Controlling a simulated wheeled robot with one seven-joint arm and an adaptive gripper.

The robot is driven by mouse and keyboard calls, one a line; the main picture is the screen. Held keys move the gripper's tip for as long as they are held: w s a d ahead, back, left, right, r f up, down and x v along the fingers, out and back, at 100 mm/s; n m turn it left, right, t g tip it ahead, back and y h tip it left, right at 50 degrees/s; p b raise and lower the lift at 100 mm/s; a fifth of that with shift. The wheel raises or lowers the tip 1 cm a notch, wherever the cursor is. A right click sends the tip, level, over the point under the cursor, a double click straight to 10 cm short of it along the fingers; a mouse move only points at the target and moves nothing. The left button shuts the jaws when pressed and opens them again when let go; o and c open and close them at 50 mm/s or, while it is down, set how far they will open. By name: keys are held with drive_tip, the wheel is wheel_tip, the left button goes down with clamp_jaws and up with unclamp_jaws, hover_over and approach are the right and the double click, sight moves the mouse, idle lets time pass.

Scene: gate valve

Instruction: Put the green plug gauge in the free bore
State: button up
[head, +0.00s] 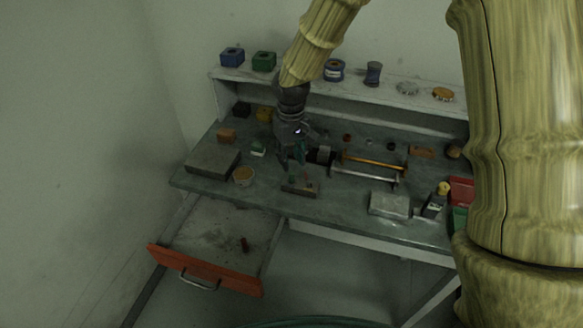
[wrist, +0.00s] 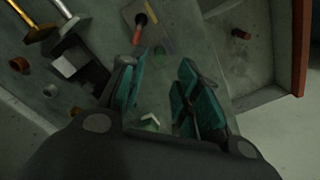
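My gripper (wrist: 158,98) is open, with teal finger pads apart and nothing clearly held between them. In the head view my gripper (head: 296,160) hangs over the middle of the bench, pointing down. A small green-and-white piece (wrist: 150,122) shows below the gap between the fingers; it seems to be the one left of the gripper in the head view (head: 258,149). A small block (head: 300,190) stands near the bench's front edge, with a red-handled piece (wrist: 138,30) at it. I cannot tell for certain which piece is the green plug gauge. The free bore is not clearly visible.
The drawer (head: 205,235) is pulled open and holds a small brown cylinder (head: 244,244). Brass and steel rods (head: 372,165) lie right. A shelf (head: 300,78) runs behind.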

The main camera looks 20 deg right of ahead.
sight(292, 173)
drive_tip(key=shift+r+b, duration=0.65)
drive_tip(key=shift+r, duration=1.85)
